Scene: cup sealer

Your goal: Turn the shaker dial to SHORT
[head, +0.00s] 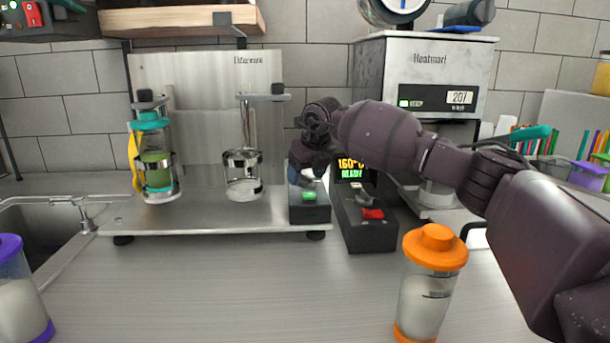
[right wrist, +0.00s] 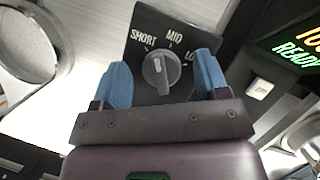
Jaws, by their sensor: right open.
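The shaker dial (right wrist: 160,73) is a grey round knob with a raised ridge on a dark panel (right wrist: 137,60), in the right wrist view. The labels SHORT, MID and a partly hidden third one stand around it. The ridge points up and slightly left, roughly between SHORT and MID; I cannot tell its exact setting. My right gripper (right wrist: 161,83) is open, its blue fingers on either side of the dial and apart from it. In the head view the right gripper (head: 307,172) is over the small control box (head: 310,212) and hides the dial. My left gripper is not in view.
The shaker stand (head: 200,212) holds a teal-lidded cup (head: 152,122) and an empty ring holder (head: 243,170). A box with a red switch (head: 372,213) and lit display stands right of the control box. An orange-lidded cup (head: 430,285) stands in front. The counter's middle is clear.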

